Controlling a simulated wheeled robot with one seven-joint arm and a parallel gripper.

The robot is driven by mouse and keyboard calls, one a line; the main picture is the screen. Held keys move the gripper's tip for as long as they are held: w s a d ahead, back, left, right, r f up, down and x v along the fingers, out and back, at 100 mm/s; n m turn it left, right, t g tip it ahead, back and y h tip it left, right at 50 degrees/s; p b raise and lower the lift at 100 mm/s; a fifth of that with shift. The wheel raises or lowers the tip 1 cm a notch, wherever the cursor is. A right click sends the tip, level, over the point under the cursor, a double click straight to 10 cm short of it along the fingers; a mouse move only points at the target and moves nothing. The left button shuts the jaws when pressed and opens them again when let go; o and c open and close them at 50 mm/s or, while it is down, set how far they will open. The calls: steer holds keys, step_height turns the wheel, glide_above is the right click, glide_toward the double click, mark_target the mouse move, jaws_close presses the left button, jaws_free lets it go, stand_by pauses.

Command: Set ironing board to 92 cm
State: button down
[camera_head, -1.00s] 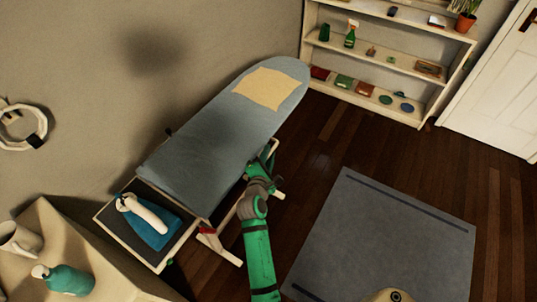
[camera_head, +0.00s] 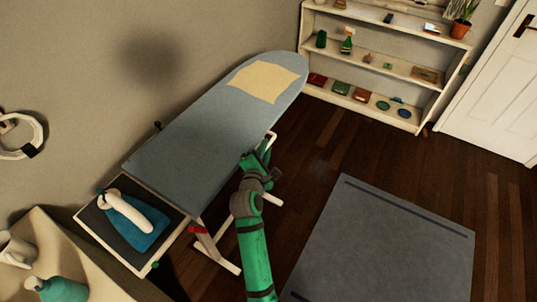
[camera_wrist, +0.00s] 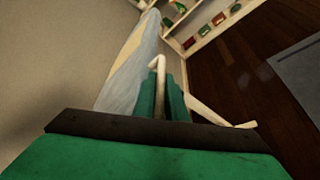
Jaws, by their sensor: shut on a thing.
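The ironing board (camera_head: 200,130) has a blue-grey cover and stands along the wall, with a pale yellow cloth (camera_head: 263,81) flat near its far end. A blue and white iron (camera_head: 134,219) sits on the rest at its near end. My gripper (camera_head: 263,151) is at the board's right edge. It is shut on a white bar-like handle (camera_head: 271,140) at that edge. In the wrist view the green fingers close around the white handle (camera_wrist: 159,64), beside the board (camera_wrist: 128,72). The fingers hide part of the handle. White legs (camera_head: 219,247) show below the board.
A grey mat (camera_head: 390,240) lies on the dark wooden floor at right. A white shelf (camera_head: 375,110) with small items stands at the back, beside a white door (camera_head: 500,90). A side table (camera_head: 75,255) with a mug and teal bottle is at lower left.

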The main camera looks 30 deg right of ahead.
steer(key=shift+d+r, duration=0.15)
steer(key=shift+r, duration=0.4)
steer(key=c, duration=2.1)
jaws_free()
steer(key=shift+f, duration=0.2)
steer(key=shift+a, duration=0.25)
steer(key=v, duration=1)
steer(key=shift+s+a, duration=0.15)
steer(key=shift+s, duration=0.2)
steer(key=shift+f, duration=0.1)
